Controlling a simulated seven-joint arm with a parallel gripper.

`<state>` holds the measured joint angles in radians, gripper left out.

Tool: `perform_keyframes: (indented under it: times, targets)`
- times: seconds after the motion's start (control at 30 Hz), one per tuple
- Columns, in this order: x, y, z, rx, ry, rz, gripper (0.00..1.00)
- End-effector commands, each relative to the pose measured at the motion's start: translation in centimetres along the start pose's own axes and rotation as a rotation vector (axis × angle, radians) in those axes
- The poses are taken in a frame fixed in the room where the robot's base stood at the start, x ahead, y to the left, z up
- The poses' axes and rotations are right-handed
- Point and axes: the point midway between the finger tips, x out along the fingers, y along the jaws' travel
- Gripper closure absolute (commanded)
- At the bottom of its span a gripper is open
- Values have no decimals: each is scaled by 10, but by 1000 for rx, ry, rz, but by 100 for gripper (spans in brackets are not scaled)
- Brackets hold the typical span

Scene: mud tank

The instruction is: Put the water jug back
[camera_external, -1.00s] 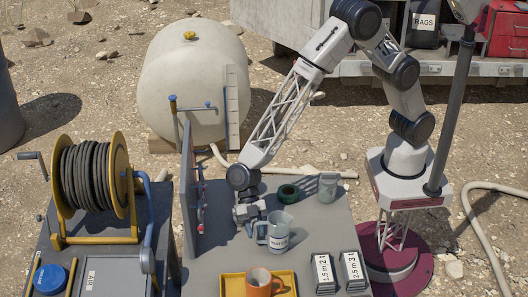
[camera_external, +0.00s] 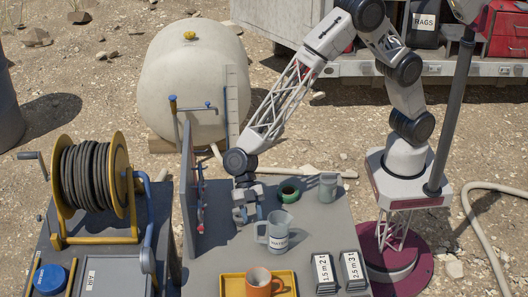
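The water jug (camera_external: 279,232) is a grey-blue jug with a label, standing upright on the grey table (camera_external: 222,262). Its handle (camera_external: 257,232) points left. My gripper (camera_external: 248,219) is just behind and left of the handle, pointing down, with its fingers apart. It looks empty and clear of the jug, though the gap is small in this view.
A yellow tray (camera_external: 231,286) with an orange mug (camera_external: 258,283) is in front of the jug. Two labelled blocks (camera_external: 323,272) (camera_external: 353,269) are at right. An upright panel (camera_external: 189,190) edges the table's left.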

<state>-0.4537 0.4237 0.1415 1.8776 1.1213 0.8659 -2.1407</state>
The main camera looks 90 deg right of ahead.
Motion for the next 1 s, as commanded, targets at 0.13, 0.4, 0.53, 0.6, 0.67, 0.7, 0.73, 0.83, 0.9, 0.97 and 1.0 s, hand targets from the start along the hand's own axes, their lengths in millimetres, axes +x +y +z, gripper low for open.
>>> perform_keyframes:
  times: [0.13,0.4,0.53,0.6,0.67,0.7,0.73,0.83,0.9,0.97,1.0]
  targets:
    - [-23,0,0,1,0,2,61]
    - [-58,1,0,0,1,2,61]
    - [-67,0,0,1,1,1,61]
    - [-70,0,0,0,0,1,61]
    - [-72,0,0,0,0,1,61]
    - [-72,0,0,0,0,0,61]
    - [-72,0,0,0,0,0,61]
    - [-73,0,0,0,0,0,61]
    - [-73,0,0,0,0,0,61]
    - [-73,0,0,0,0,0,61]
    - [-73,0,0,0,0,0,61]
